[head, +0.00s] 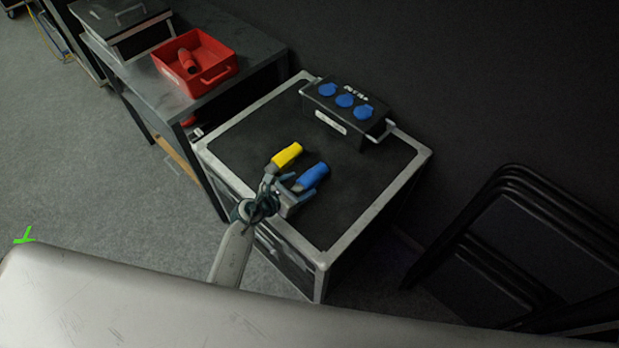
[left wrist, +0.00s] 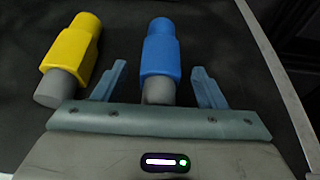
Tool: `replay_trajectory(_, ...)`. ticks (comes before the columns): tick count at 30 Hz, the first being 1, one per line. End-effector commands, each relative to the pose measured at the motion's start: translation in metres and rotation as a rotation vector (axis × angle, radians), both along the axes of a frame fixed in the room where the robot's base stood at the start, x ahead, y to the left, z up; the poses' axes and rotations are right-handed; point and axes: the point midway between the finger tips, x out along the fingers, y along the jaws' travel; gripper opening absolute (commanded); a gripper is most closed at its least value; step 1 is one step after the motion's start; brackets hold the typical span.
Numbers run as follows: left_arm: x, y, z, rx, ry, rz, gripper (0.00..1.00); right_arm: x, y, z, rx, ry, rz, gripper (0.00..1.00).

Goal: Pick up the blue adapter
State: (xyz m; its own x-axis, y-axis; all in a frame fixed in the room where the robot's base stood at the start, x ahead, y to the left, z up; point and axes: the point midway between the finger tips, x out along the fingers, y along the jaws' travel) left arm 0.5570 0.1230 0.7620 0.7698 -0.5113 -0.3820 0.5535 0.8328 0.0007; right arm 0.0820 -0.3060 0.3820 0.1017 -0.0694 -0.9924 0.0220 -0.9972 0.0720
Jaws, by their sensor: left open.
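The blue adapter (head: 313,175) lies on the black top of the case, with a grey end toward me. In the left wrist view the blue adapter (left wrist: 160,55) lies with its grey end between the two fingers of my left gripper (left wrist: 160,85). My left gripper (head: 290,184) is open, with a finger on either side of the adapter and a gap on each side. A yellow adapter (head: 286,155) lies just left of the blue one; it also shows in the left wrist view (left wrist: 72,50), outside the left finger. My right gripper is in neither view.
The case (head: 375,190) has a raised metal rim. A black box with several blue sockets (head: 345,105) stands at its back. A red bin (head: 213,78) holding a red piece sits on a grey table (head: 255,62) at the left. Folded black chairs (head: 530,240) stand at the right.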

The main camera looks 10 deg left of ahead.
Motion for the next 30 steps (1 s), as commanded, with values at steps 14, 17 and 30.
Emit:
replay_trajectory(14, 0.026, -0.018, -0.01, -0.002, 0.0, 0.001, 0.65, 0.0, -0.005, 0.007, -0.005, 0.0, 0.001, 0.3)
replay_trajectory(17, 0.026, -0.018, -0.01, -0.001, 0.0, 0.0, 0.56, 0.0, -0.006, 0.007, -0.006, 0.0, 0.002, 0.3)
replay_trajectory(30, 0.026, -0.018, -0.009, -0.001, -0.001, 0.001, 0.11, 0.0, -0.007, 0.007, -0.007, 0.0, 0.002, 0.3)
